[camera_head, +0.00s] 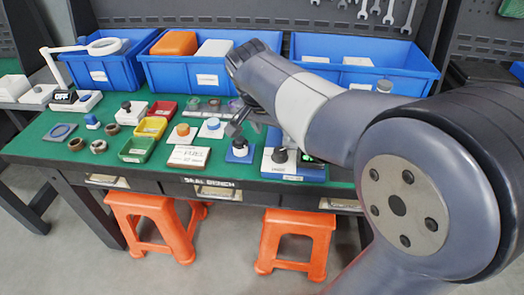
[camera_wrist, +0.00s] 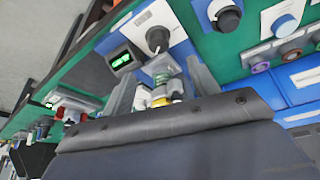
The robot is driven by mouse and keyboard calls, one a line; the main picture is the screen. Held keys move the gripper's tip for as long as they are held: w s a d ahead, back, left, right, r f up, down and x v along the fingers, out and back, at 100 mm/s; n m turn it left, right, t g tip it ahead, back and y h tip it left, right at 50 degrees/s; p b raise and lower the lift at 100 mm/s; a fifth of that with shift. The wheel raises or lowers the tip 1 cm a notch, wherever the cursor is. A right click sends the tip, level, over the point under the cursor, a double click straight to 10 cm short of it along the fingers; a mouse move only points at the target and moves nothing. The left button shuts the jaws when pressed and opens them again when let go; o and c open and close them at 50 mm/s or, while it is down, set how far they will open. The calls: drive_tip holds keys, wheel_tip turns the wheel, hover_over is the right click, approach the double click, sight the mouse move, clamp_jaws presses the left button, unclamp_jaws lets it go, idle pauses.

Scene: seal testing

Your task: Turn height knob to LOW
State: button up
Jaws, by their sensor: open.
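A dark round knob (camera_head: 280,155) stands on a white and blue unit (camera_head: 275,170) with a small green-lit display (camera_head: 309,157) to its right. Its label is too small to read, so I cannot confirm it as the height knob or tell its setting. In the wrist view the knob (camera_wrist: 157,38) shows a pale pointer mark, with the display (camera_wrist: 123,60) beside it. My gripper (camera_wrist: 160,82) is open, and the knob lies beyond its fingertips, apart from them. In the head view my arm partly hides the gripper and the unit's right side.
Another black knob on a blue base (camera_head: 239,149) stands left of the unit. Red, yellow and green bins (camera_head: 137,149), rings and small fixtures cover the bench's left part. Blue bins (camera_head: 104,72) line the back. Orange stools (camera_head: 297,243) stand below the front edge.

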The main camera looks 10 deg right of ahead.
sight(280, 151)
drive_tip(key=b+x, duration=0.1)
drive_tip(key=x, duration=0.9)
drive_tip(key=shift+d+f, duration=0.2)
drive_tip(key=shift+f, duration=0.05)
drive_tip(key=c, duration=1)
drive_tip(key=shift+n, duration=0.3)
drive_tip(key=n+y, duration=0.1)
drive_tip(key=n, duration=0.1)
drive_tip(key=n+t+p, duration=0.1)
drive_tip(key=n, duration=0.1)
drive_tip(key=shift+d+r+n+y, duration=0.15)
drive_tip(key=shift+n+y, duration=0.15)
drive_tip(key=shift+y, duration=0.1)
drive_tip(key=shift+d+n+y+p, duration=0.1)
drive_tip(key=shift+n+y+p, duration=0.8)
drive_tip(key=shift+n, duration=1.7)
